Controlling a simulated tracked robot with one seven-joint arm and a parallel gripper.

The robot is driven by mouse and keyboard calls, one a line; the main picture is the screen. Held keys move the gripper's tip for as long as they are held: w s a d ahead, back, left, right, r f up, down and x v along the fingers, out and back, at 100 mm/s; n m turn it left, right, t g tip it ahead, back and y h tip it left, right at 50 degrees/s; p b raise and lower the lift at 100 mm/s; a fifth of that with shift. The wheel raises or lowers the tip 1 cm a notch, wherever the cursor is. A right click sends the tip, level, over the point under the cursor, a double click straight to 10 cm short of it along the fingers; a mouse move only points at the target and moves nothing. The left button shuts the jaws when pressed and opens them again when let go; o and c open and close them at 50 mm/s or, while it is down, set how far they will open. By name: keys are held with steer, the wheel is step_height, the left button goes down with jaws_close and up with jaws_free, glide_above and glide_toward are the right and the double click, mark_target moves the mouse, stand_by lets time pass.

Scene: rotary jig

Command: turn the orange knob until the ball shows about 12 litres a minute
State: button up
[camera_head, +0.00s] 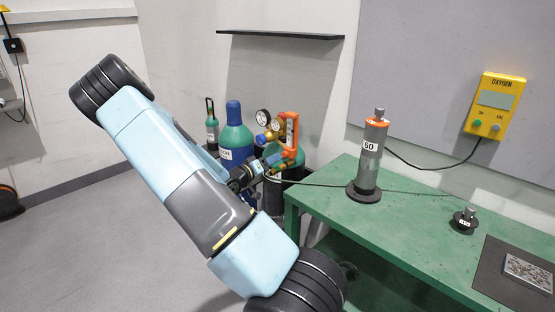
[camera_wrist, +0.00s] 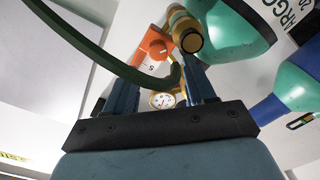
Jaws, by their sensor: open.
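The orange flowmeter (camera_head: 290,128) stands upright on the regulator among the cylinders, left of the bench. A scale mark that looks like 5 shows beside the knob. The ball and its level are too small to read. My gripper (camera_head: 272,163) is just below and left of the flowmeter in the head view. In the wrist view my gripper (camera_wrist: 161,88) is open, its two fingers apart with nothing held between them.
A green hose (camera_wrist: 110,58) crosses in front of the fingers. A pressure gauge (camera_wrist: 162,99) and brass fitting (camera_wrist: 186,32) are close by. A blue-topped cylinder (camera_head: 235,140) stands left. The green bench (camera_head: 400,222) holds a grey cylinder marked 60 (camera_head: 368,165).

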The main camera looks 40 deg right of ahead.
mark_target(283, 156)
steer(key=a, duration=0.8)
steer(key=shift+s+a, duration=0.3)
steer(key=shift+s, duration=0.05)
steer(key=d+m, duration=0.2)
steer(key=d, duration=0.2)
steer(key=d+m, duration=0.3)
steer(key=d, duration=0.2)
steer(key=d+m, duration=0.3)
steer(key=d, duration=0.2)
steer(key=shift+w, duration=0.4)
steer(key=shift+a, duration=0.1)
jaws_close()
steer(key=shift+m, duration=0.3)
